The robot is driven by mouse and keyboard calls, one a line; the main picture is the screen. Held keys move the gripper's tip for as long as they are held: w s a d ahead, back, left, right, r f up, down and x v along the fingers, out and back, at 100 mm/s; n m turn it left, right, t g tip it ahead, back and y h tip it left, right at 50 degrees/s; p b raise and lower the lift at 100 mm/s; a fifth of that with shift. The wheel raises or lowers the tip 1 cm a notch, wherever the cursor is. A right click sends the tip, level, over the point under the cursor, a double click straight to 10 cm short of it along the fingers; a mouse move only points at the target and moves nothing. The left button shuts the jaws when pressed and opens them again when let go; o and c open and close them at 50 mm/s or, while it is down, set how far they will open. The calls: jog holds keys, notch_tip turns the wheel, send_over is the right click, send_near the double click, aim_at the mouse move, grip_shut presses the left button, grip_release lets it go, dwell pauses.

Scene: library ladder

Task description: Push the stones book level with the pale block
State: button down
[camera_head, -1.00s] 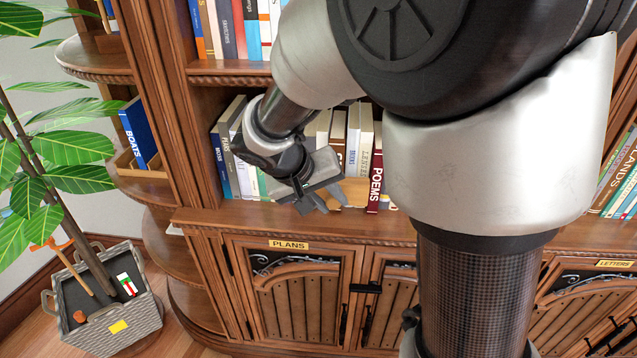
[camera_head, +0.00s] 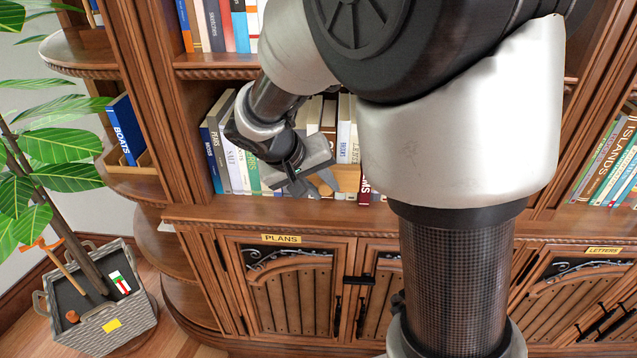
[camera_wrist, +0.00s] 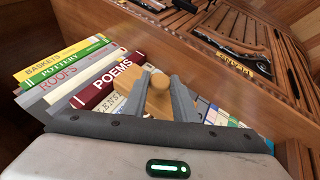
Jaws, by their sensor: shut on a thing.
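The pale block (camera_wrist: 157,103), light wood with a round knob, lies between the two fingers of my gripper (camera_wrist: 164,92) in the wrist view. My gripper appears shut on it; the exact contact is hard to see. In the head view the gripper (camera_head: 312,189) is low at the front of the middle shelf, and part of the pale block (camera_head: 348,178) shows just right of the fingertips. I cannot make out a spine reading "stones" in either view; several books are hidden behind my arm and gripper.
The red POEMS book (camera_wrist: 110,82) stands beside the block, with ROOFS (camera_wrist: 62,75) farther left in the wrist view. Upright books (camera_head: 216,150) fill the shelf's left end. The shelf edge (camera_head: 240,212) runs above the PLANS cupboard (camera_head: 281,239). A planter (camera_head: 100,320) stands lower left.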

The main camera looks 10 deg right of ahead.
jog(key=shift+w+d, duration=0.1)
jog(key=shift+w, duration=0.25)
jog(key=shift+s+a+b, duration=0.2)
jog(key=shift+s+b, duration=0.2)
jog(key=shift+s, duration=0.05)
jog(key=shift+s+a+b, duration=0.3)
jog(key=shift+s+b, duration=0.05)
jog(key=shift+s, duration=0.6)
jog(key=shift+s+a+b, duration=0.3)
jog(key=shift+s, duration=0.65)
jog(key=shift+s+a+b, duration=0.3)
jog(key=shift+s+b, duration=0.05)
jog(key=shift+s, duration=0.6)
